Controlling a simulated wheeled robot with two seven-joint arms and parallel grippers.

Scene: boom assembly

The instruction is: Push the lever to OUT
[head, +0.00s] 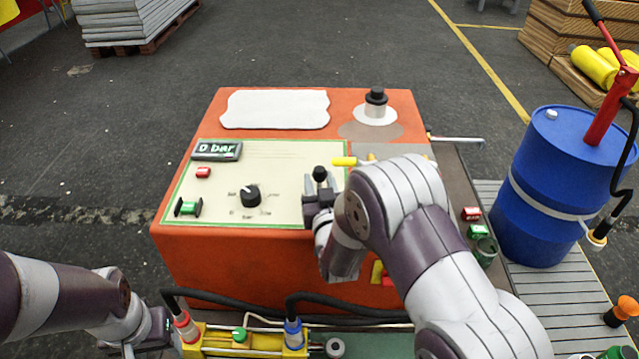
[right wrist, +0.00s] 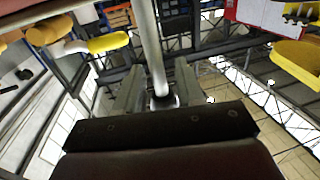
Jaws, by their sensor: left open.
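The lever's black knob (head: 320,174) stands up at the right edge of the cream control panel (head: 270,165), on the orange box. My right gripper (head: 320,190) is at the lever, with its fingers on either side just below the knob. In the right wrist view a pale metal rod (right wrist: 155,50), likely the lever shaft, runs between the spread fingers (right wrist: 158,85), with a gap on both sides. The lever's base is hidden by my right gripper and arm. No OUT marking can be read. My left gripper (head: 150,335) is open and empty at the lower left.
Black hoses (head: 240,302) run along the front. A blue drum (head: 560,190) stands right.

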